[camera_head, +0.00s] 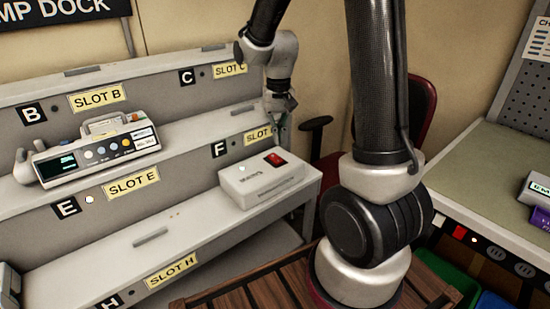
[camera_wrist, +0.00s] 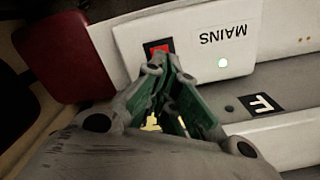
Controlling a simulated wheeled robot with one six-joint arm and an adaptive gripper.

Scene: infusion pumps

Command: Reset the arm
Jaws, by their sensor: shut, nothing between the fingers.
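My arm rises on the right of the head view and bends down to my gripper (camera_head: 281,108), which hangs in front of the rack's right end near the slot F label. In the wrist view my gripper (camera_wrist: 172,66) has its green-padded fingers shut and empty. A white box (camera_head: 262,182) marked MAINS stands on the shelf below, with a red switch (camera_head: 275,159) on top. In the wrist view the box (camera_wrist: 195,25) lies beyond the fingertips, which partly cover the red switch (camera_wrist: 158,47). The gripper looks apart from the box.
A white pump (camera_head: 97,150) with a lit screen stands on the rack's middle shelf at the left. The labelled rack (camera_head: 120,240) fills the left. A dark red chair (camera_head: 420,115) stands behind my arm. A workbench (camera_head: 480,165) is at the right.

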